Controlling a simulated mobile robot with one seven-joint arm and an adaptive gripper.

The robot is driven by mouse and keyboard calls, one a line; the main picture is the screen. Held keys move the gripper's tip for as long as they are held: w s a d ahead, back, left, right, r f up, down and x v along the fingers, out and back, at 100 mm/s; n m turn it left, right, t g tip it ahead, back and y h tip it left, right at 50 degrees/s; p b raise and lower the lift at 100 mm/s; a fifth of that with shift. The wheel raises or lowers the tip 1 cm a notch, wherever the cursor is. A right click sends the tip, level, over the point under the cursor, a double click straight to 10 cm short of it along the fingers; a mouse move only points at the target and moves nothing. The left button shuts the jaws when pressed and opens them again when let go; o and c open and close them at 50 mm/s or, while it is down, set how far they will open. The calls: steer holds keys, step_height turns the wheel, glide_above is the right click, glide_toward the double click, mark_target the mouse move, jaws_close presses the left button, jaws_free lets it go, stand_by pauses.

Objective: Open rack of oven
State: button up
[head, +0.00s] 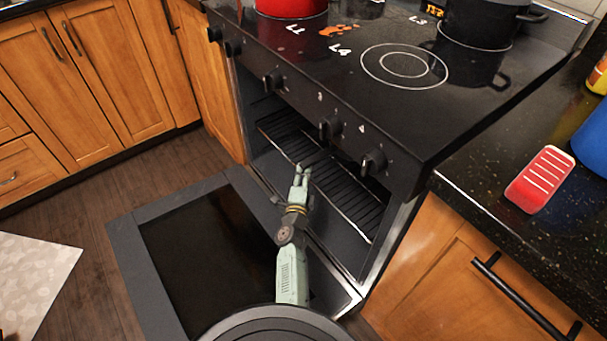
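The black oven (385,205) stands in the middle of the head view, with its door (125,240) folded down and open. A dark wire rack (345,200) sits inside the oven cavity, and its front edge runs along the opening. My gripper (302,168) is at the oven opening, over or at the front edge of the rack. Its two light green fingers point into the oven with a narrow gap between them. I cannot tell whether they touch the rack.
A red pot (290,6) and a black pot (482,22) stand on the cooktop (400,110). Control knobs (330,127) stick out above the opening. Wooden cabinets (90,75) flank the oven. A red sponge-like item (540,180) lies on the right counter.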

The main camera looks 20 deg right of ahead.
steer(key=shift+c, duration=0.2)
jaws_close()
stand_by(0.4)
